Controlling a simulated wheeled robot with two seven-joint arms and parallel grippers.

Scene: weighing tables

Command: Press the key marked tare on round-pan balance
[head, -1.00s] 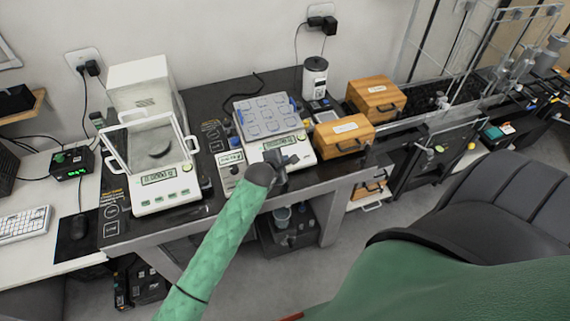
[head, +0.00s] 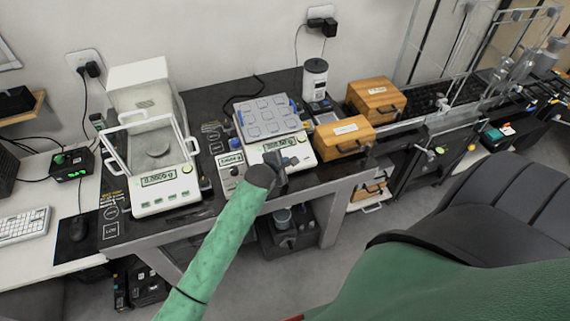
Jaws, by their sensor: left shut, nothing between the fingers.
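The round-pan balance (head: 153,209) stands on the left of the dark bench, with a clear draft shield around a round grey pan (head: 157,146). Its lit display (head: 166,177) sits above a row of small green keys (head: 172,200); their labels are too small to read. My left gripper (head: 283,162) is shut and empty. It is well to the right of the round-pan balance, over the front of a second balance (head: 300,150), partly hiding that panel. I cannot tell whether it touches. My right gripper is out of view.
The second balance carries a grey tray (head: 268,118) with several square cells. A small device (head: 230,171) stands between the balances. Wooden boxes (head: 343,135) and a white-labelled jar (head: 315,78) are to the right. A chair (head: 500,200) stands in front at right.

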